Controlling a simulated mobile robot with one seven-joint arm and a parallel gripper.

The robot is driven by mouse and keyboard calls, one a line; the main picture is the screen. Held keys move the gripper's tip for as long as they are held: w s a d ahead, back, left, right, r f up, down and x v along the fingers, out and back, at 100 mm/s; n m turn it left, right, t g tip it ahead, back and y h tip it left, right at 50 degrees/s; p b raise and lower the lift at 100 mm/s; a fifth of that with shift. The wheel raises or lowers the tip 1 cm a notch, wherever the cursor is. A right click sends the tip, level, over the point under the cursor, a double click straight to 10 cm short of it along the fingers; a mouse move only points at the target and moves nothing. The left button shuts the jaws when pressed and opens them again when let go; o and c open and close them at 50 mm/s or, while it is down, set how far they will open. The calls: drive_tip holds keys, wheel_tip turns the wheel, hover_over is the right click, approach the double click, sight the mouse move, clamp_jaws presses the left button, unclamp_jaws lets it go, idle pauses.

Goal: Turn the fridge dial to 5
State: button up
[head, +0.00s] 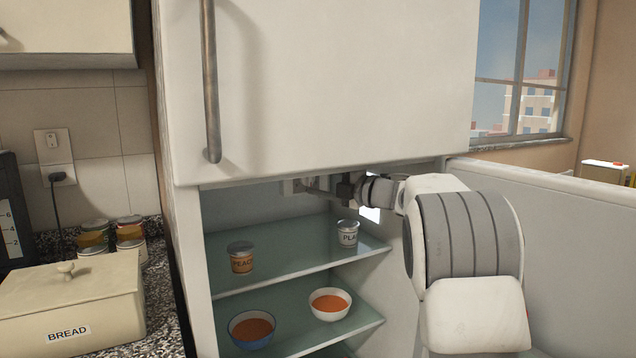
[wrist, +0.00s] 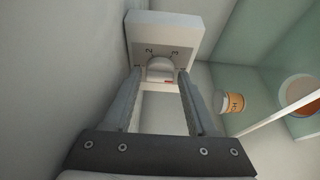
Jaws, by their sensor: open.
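The fridge dial (wrist: 160,67) is a pale round knob on a white housing (wrist: 165,32). The numbers 2 and 3 show on the housing; a 5 cannot be made out. A small red mark shows near the dial's lower edge. My gripper (wrist: 161,78) is open, with one finger on each side of the dial; whether they touch it I cannot tell. In the head view my gripper (head: 318,187) reaches into the fridge from the right, just under the upper door's bottom edge. The dial itself is not clear there.
Glass shelves hold a peach tub (head: 241,257), another labelled tub (head: 347,233), a blue bowl (head: 252,329) and a white bowl (head: 329,304). The open lower door (head: 570,210) stands at right. The upper door (head: 330,90) is closed above my arm.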

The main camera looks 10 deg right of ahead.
drive_tip(key=shift+c, duration=0.3)
clamp_jaws()
drive_tip(key=shift+f+m+t+p, duration=0.1)
drive_tip(key=shift+m+t+p, duration=0.25)
drive_tip(key=shift+m, duration=0.65)
drive_tip(key=m, duration=0.2)
drive_tip(key=m+t, duration=0.1)
drive_tip(key=shift+f+m+t+y, duration=0.2)
drive_tip(key=shift+m+t+y, duration=0.05)
drive_tip(key=shift+m+y, duration=0.15)
drive_tip(key=m, duration=0.2)
drive_tip(key=m+t, duration=0.1)
drive_tip(key=m, duration=0.1)
drive_tip(key=shift+a+f+t+h, duration=0.1)
drive_tip(key=shift+f+t+h, duration=0.1)
drive_tip(key=shift+t+h, duration=0.1)
drive_tip(key=shift+s+a+m+t+h+b, duration=0.1)
drive_tip(key=shift+m+t+h+b, duration=0.45)
drive_tip(key=shift+m, duration=1.55)
